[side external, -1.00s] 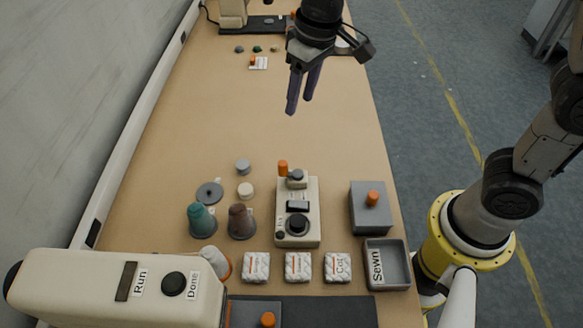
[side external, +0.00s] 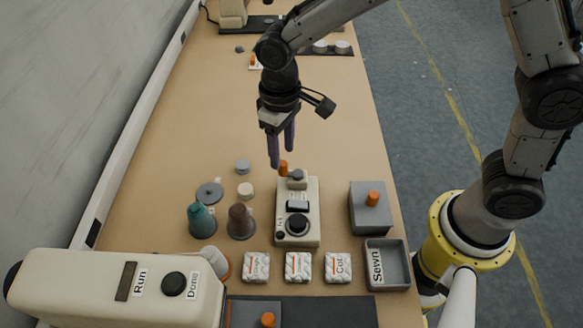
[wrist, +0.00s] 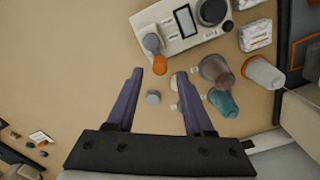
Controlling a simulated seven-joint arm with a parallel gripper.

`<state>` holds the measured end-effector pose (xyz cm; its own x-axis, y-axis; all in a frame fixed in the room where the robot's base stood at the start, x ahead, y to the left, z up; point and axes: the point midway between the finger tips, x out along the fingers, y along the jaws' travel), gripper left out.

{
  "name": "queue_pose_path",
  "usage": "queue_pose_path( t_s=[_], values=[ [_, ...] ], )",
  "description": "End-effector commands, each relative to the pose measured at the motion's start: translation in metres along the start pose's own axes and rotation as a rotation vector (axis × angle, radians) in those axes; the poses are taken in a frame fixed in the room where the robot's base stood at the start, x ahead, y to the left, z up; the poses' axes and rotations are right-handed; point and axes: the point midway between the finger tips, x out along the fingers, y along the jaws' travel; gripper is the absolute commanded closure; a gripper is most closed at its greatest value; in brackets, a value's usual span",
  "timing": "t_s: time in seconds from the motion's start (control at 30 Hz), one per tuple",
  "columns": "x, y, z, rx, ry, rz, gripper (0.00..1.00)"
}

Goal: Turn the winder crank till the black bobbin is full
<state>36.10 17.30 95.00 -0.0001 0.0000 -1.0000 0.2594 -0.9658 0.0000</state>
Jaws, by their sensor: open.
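The winder (side external: 309,191) is a beige box with a small dark screen, lying on the table. Its crank is at the far end: a grey hub (side external: 297,174) and an orange handle (side external: 283,167) pointing to the back left. A black round piece (side external: 298,225) sits near its front end; I cannot tell whether it is the bobbin or how full it is. My gripper (side external: 280,157) is open and empty, fingers pointing down, just behind and above the orange handle. In the wrist view the handle (wrist: 160,64) shows between the fingertips (wrist: 160,72), apart from both.
Teal (side external: 201,222) and brown (side external: 241,224) cones stand left of the winder, with small grey and cream cylinders behind. Several wadding packs (side external: 298,267) lie in front. A grey box with an orange knob (side external: 372,198) and a Sewn tray (side external: 402,262) are right.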

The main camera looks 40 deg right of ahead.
Motion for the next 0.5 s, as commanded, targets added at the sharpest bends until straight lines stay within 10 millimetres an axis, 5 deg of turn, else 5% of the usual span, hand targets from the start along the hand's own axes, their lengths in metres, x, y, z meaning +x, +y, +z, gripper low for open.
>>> queue_pose_path(
  t_s=[0.5],
  values=[
    [0.0077, 0.0002, 0.0004, 0.0, -0.002, 0.0, 0.47]
  ],
)
